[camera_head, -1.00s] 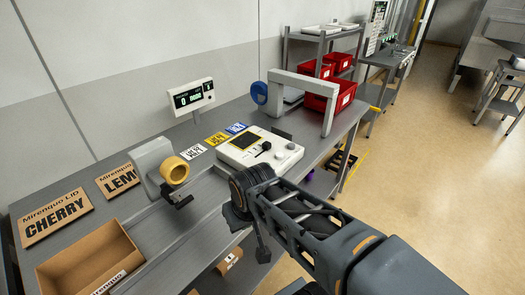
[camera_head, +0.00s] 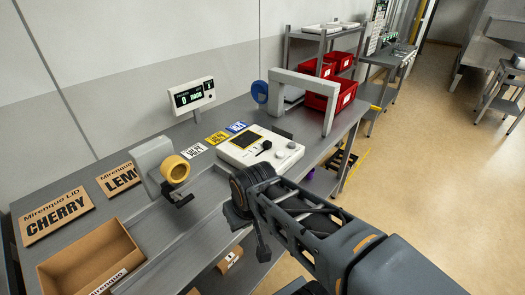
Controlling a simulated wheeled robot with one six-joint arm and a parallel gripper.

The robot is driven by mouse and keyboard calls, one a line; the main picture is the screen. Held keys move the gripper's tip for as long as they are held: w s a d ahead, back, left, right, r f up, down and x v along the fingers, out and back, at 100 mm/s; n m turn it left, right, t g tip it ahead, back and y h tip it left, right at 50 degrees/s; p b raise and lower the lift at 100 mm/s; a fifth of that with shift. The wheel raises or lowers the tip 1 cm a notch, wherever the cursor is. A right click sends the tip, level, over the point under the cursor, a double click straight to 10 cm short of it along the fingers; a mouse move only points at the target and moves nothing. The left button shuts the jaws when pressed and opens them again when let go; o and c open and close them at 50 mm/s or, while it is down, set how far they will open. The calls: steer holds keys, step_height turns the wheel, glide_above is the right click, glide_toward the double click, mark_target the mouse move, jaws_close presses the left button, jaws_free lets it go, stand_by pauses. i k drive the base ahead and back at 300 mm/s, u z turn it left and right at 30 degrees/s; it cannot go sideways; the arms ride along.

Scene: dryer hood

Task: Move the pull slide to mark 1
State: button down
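A white control panel (camera_head: 240,158) lies on the grey bench, with a dark screen (camera_head: 246,140), a small black knob or slider (camera_head: 267,145) and round grey buttons at its right end. The black part may be the pull slide; its marks are too small to read. My gripper (camera_head: 248,232) hangs in front of the panel, near the bench's front edge, apart from the panel. Its fingers point downward and look empty, but their spacing is unclear.
A tape dispenser (camera_head: 175,170) and an open cardboard box (camera_head: 90,258) stand left. Cardboard lids (camera_head: 57,215) lie behind the box. A display (camera_head: 192,96) stands at the back. A grey arch (camera_head: 333,105) and red bins (camera_head: 322,95) are right of the panel.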

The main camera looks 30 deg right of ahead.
mark_target(267, 144)
steer(key=u, duration=0.05)
steer(key=k, duration=1.05)
steer(key=z, duration=0.95)
steer(key=i, duration=1.5)
steer(key=u, duration=0.8)
